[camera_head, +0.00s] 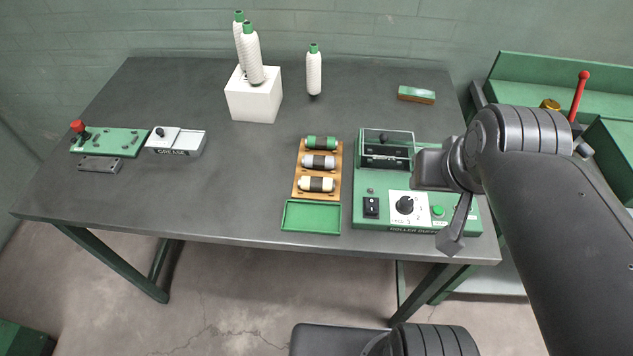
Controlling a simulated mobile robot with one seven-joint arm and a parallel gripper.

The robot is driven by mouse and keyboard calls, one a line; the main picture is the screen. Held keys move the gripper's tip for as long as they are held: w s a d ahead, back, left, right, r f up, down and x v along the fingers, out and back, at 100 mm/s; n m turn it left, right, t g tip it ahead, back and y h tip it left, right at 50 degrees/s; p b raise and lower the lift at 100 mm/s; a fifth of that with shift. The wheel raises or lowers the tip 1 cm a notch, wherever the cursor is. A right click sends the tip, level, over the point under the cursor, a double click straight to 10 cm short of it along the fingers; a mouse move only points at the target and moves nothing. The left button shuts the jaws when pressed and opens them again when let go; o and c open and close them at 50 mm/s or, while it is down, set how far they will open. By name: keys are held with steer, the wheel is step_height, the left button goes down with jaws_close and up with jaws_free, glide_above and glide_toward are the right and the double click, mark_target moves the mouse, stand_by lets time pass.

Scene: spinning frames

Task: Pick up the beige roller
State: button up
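The beige roller (317,184), cream at both ends with a dark band in its middle, lies across the front of a wooden rack (297,189) on the table. A grey roller (319,162) and a green roller (321,143) lie behind it in the same rack. My gripper (452,240) is to the right of the rack, in front of the green machine's right part. One dark finger shows pointing down; the rest is hidden by my arm, so its opening is unclear. The beige roller is apart from my gripper.
A green tray (311,217) sits in front of the rack. The roller machine (375,222) with knob and clear cover stands right of it. The table's middle left is clear.

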steer(key=shift+o, duration=0.3)
steer(key=o, duration=1.1)
steer(key=g, duration=0.6)
glide_above(317, 180)
steer(key=f, duration=1.3)
steer(key=shift+s+a+f, duration=0.15)
steer(key=shift+s+f, duration=0.05)
steer(key=shift+f, duration=0.15)
steer(key=shift+w+f, duration=0.15)
steer(key=shift+f, duration=1.2)
steer(key=shift+w+f, duration=0.1)
steer(key=shift+f, duration=1.2)
